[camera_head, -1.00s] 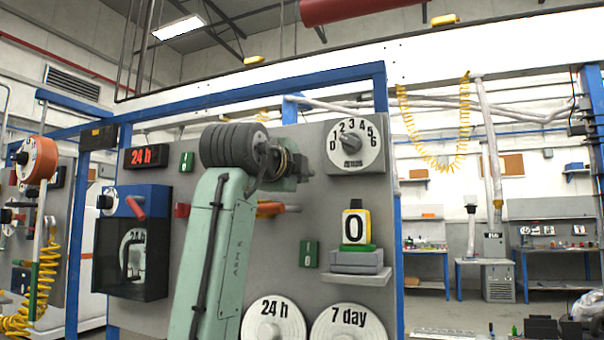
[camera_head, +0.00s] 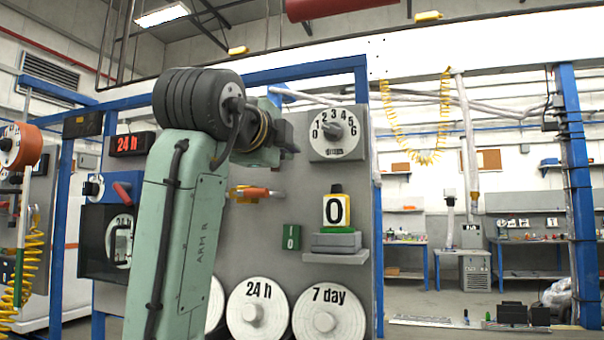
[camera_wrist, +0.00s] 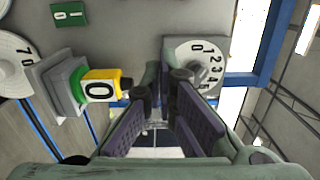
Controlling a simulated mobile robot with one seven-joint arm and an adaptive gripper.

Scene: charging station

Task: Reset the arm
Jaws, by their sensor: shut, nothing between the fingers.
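My green arm (camera_head: 183,225) rises in front of the grey panel in the head view, with a ribbed black joint at its top. Its far end points right, toward the white dial (camera_head: 335,133) numbered 0 to 6; my fingers are hard to make out there. In the wrist view my gripper (camera_wrist: 165,80) is shut, its dark finger pads meeting with nothing between them. The dial (camera_wrist: 200,62) lies just right of the fingertips in that picture. A yellow and black block marked 0 (camera_wrist: 102,88) is to the left, apart from the fingers.
The same block (camera_head: 337,207) stands on a small shelf (camera_head: 337,257). Discs marked 24 h (camera_head: 257,312) and 7 day (camera_head: 332,312) sit below. An orange and yellow fitting (camera_head: 255,193) is beside my arm.

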